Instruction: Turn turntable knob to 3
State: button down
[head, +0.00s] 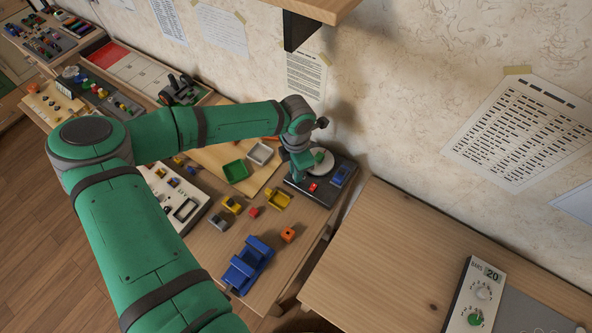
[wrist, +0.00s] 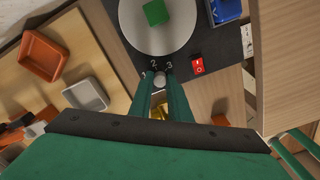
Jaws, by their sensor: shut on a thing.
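The turntable is a dark base (head: 345,187) with a pale round platter (head: 321,160), on the table by the wall. In the wrist view the platter (wrist: 140,35) carries a green cube (wrist: 156,12). The small grey knob (wrist: 160,82) sits at the base's near edge, with white numbers 1, 2 and 3 around it; 3 is on its right. My gripper (wrist: 160,78) is shut on the knob, one green finger on each side. Which number the knob points to cannot be made out. In the head view my gripper (head: 299,165) hides the knob.
A red switch (wrist: 197,66) lies right of the knob, with a blue container (wrist: 228,9) behind it. An orange tray (wrist: 41,60) and a grey tray (wrist: 86,95) lie left. In the head view a blue toy (head: 247,264) and several small blocks stand in front. A shelf (head: 310,8) overhangs.

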jog(key=c, duration=1.6)
grip_release()
jog(key=shift+c, duration=0.2)
notch_tip(320, 180, up, 11)
jog(key=shift+f, duration=0.15)
